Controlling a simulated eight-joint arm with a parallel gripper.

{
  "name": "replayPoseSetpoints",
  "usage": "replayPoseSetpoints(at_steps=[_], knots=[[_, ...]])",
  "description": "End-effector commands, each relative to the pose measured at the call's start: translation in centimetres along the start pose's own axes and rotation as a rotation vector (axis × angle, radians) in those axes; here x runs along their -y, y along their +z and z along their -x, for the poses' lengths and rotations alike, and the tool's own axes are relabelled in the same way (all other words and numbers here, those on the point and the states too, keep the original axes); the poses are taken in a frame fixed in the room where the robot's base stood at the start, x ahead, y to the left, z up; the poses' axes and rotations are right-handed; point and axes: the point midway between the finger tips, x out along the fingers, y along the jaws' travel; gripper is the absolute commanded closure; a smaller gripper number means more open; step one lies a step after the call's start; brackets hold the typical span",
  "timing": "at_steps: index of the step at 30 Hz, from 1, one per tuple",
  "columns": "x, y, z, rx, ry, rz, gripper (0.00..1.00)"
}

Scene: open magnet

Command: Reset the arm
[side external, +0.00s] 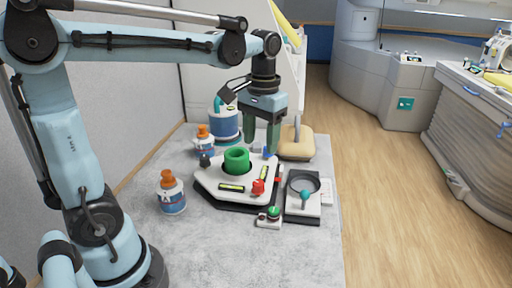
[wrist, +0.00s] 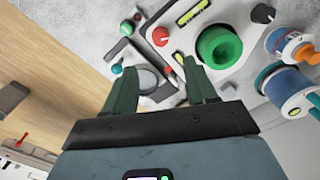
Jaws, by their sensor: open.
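My gripper (side external: 262,135) points down above the right back part of the white device (side external: 215,183) on the grey table. Its two green fingers show apart in the wrist view (wrist: 162,90), with nothing between them. The device carries a green ring (side external: 236,160), a red knob (side external: 258,187), a dark knob (side external: 204,160) and level vials. The green ring also shows in the wrist view (wrist: 219,47), beyond the right finger. Whether the fingertips touch anything below cannot be told.
Orange-capped bottles (side external: 172,193) (side external: 205,142) and a blue-white tub (side external: 224,124) stand left and behind. A dish unit with a teal-topped lever (side external: 304,196) and a green button box (side external: 272,214) lie right. The front of the grey table (side external: 240,255) is clear.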

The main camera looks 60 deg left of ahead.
Motion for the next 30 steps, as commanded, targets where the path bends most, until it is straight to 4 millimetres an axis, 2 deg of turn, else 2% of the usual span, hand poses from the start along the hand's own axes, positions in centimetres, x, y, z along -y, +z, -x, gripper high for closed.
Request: replayPoseSetpoints(at_steps=[5,18,24,30], knots=[[-0.3,0.8,-0.2,-0.053,0.01,-0.024,0.44],[-2.1,5.5,-3.1,-0.489,0.085,-0.203,0.44],[-2.5,6.4,-4.3,-0.611,0.102,-0.247,0.44],[-2.7,6.5,-4.5,-0.641,0.105,-0.258,0.44]])
